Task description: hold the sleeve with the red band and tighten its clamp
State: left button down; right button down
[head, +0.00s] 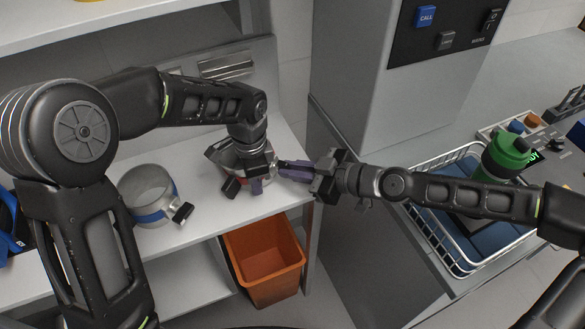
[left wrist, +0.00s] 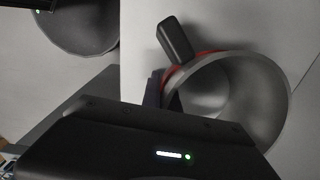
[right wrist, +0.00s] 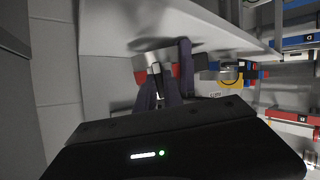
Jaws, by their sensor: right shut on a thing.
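The grey sleeve with the red band (left wrist: 240,95) stands on the white shelf and is partly hidden by my left gripper in the head view. A black block (left wrist: 175,40), seemingly part of its clamp, sticks out beside the red band. My left gripper (head: 254,184) is at the sleeve, with its purple fingers by the wall; their gap is mostly hidden. My right gripper (head: 286,168) comes from the right beside the sleeve. In the right wrist view its purple fingers (right wrist: 159,92) are shut on a small silver part, apparently the clamp's screw.
A grey sleeve with a blue band (head: 150,190) and a black clamp block stands left on the shelf (head: 200,240). An orange bin (head: 264,262) sits below. A white wire basket (head: 440,240) and green-topped container (head: 503,157) are on the right.

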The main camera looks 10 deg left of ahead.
pick_arm(q)
jog(key=shift+f, duration=0.1)
pick_arm(e)
jog(key=shift+m, duration=0.3)
jog(key=m, duration=0.2)
jog(key=shift+w+m+g, duration=0.15)
jog(key=shift+m+g, duration=0.25)
jog(key=m+g+y, duration=0.1)
jog(key=m, duration=0.2)
jog(key=shift+d+m, duration=0.1)
jog(key=shift+m, duration=0.3)
jog(key=m, duration=0.4)
jog(key=shift+w+f+g+y, duration=0.1)
jog(key=shift+g+y, duration=0.2)
jog(key=shift+y, duration=0.1)
jog(key=m+y, duration=0.1)
jog(key=m, duration=0.3)
jog(key=shift+m, duration=0.3)
jog(key=c, duration=1.5)
grip_release()
jog(key=shift+f, duration=0.1)
jog(key=shift+o, duration=0.2)
